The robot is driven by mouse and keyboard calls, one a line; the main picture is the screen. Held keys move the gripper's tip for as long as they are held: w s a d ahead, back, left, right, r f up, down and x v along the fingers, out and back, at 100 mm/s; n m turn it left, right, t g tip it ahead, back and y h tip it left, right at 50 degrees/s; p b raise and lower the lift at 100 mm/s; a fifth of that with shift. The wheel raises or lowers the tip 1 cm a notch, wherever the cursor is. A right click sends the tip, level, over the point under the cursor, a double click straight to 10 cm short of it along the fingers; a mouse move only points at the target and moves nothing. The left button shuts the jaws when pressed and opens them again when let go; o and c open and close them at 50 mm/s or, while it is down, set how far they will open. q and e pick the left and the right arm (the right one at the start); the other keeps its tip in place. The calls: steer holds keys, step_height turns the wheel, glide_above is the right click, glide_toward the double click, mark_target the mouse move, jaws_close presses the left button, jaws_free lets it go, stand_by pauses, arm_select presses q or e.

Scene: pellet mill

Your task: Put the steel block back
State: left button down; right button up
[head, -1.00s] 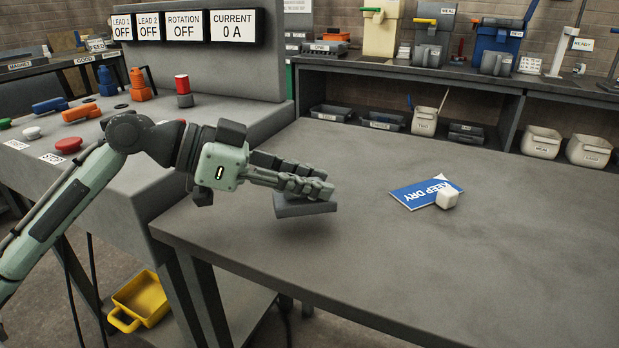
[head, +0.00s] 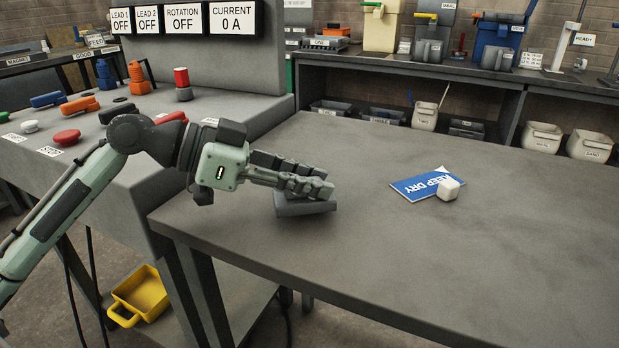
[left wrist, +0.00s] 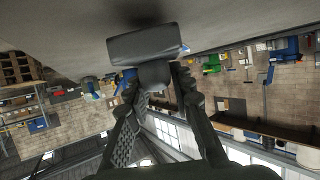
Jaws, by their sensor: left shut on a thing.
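The steel block (head: 304,207) is a flat grey slab held level at the left part of the grey table. My right gripper is not in view.
The grey table (head: 480,260) is otherwise clear. A control bench with coloured knobs stands left, and a yellow tray (head: 140,296) is below. Shelves with bins stand behind.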

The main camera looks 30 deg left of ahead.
arm_select(q)
steer(key=shift+f+b, duration=0.45)
steer(key=shift+f, duration=0.2)
steer(key=shift+f, duration=0.1)
stand_by(0.4)
steer(key=shift+c, duration=0.2)
jaws_free()
stand_by(0.5)
steer(key=shift+s+a, duration=0.1)
stand_by(0.4)
steer(key=shift+s+a+f+b, duration=0.1)
steer(key=shift+s+a+b, duration=0.4)
steer(key=shift+s+a, duration=0.35)
steer(key=shift+s+a+b, duration=0.25)
steer(key=shift+s+a, duration=0.75)
steer(key=shift+a, duration=0.25)
steer(key=shift+s+a+b, duration=0.25)
steer(key=shift+s+a, duration=0.7)
steer(key=shift+a, duration=0.3)
